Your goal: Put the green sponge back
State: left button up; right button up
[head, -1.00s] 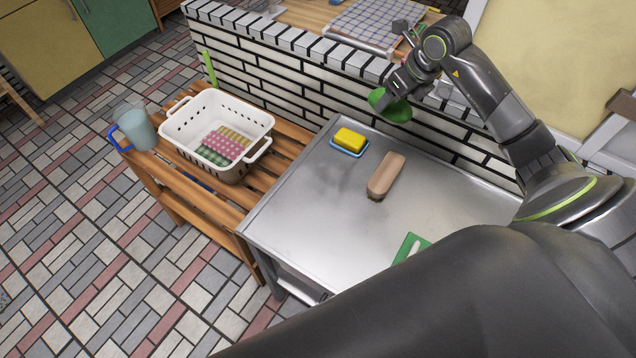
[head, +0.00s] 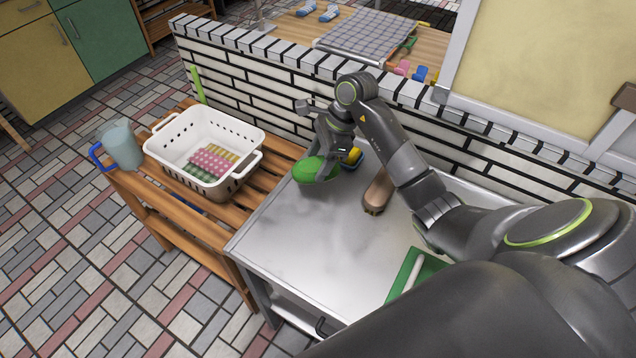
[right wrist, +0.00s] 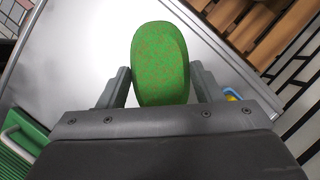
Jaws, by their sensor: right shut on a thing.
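The green sponge (head: 316,169) is a rounded oval block, held over the far left part of the metal tabletop (head: 300,245). My right gripper (head: 326,150) is shut on it. In the right wrist view the sponge (right wrist: 160,62) sits between the two fingers (right wrist: 160,88). I cannot tell whether the sponge touches the tabletop. A yellow sponge (head: 352,154) in a blue dish shows just right of the green sponge, partly hidden by my gripper. My left gripper is not in view.
A brown brush (head: 376,196) lies right of the yellow sponge. A green tray or board (head: 408,272) with a white item lies nearer. Left, a wooden slatted bench (head: 150,200) carries a white basket (head: 180,135) of cloths and a blue-handled jug (head: 122,147). A brick wall stands behind.

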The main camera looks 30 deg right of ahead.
notch_tip(320, 180, down, 6)
jog(key=shift+f+p, duration=0.1)
jog(key=shift+p, duration=0.3)
jog(key=shift+f, duration=0.25)
jog(key=shift+f+b, duration=0.2)
jog(key=shift+b, duration=0.1)
jog(key=o, duration=1)
jog(key=shift+r, duration=0.1)
jog(key=shift+r, duration=0.15)
